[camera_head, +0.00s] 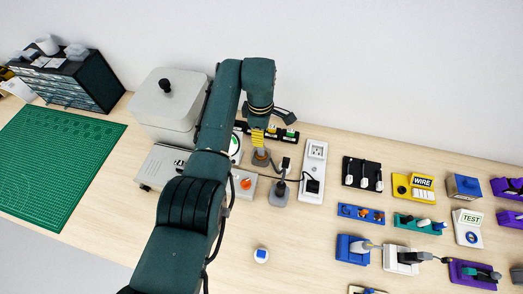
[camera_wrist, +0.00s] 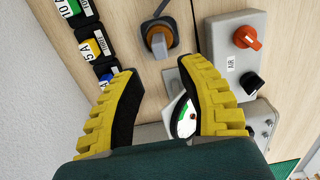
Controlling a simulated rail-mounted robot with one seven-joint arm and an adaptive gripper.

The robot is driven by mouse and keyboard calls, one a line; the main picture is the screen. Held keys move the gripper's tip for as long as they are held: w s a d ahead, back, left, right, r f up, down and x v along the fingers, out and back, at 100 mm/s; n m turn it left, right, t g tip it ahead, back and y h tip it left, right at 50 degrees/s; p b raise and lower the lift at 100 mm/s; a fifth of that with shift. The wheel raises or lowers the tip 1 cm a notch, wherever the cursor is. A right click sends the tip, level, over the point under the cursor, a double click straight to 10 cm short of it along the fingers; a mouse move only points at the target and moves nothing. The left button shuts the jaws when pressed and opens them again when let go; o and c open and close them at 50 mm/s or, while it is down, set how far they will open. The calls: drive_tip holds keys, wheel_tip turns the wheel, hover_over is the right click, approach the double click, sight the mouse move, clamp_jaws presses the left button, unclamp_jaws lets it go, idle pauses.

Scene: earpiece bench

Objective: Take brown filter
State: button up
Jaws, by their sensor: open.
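My gripper (camera_head: 258,138) hangs above the back of the bench, left of the white socket strip. In the wrist view its yellow fingers (camera_wrist: 157,95) are apart with nothing between them. No piece is clearly a brown filter. A blue rack (camera_head: 376,216) right of the gripper holds small pieces, some orange-brown, too small to tell apart. In the wrist view, an orange-brown piece with a grey tip (camera_wrist: 157,42) stands on a dark base beyond the fingertips, apart from them.
A black fuse holder (camera_wrist: 90,40) and a grey box with an orange knob (camera_wrist: 245,38) flank the fingers. A white socket strip (camera_head: 313,180) with a black cable stands close right. A lidded grey box (camera_head: 165,105) is left.

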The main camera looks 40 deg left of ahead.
sight(261, 153)
wheel_tip(261, 153, down, 7)
drive_tip(key=b, duration=0.5)
drive_tip(key=shift+f, duration=0.1)
clamp_jaws()
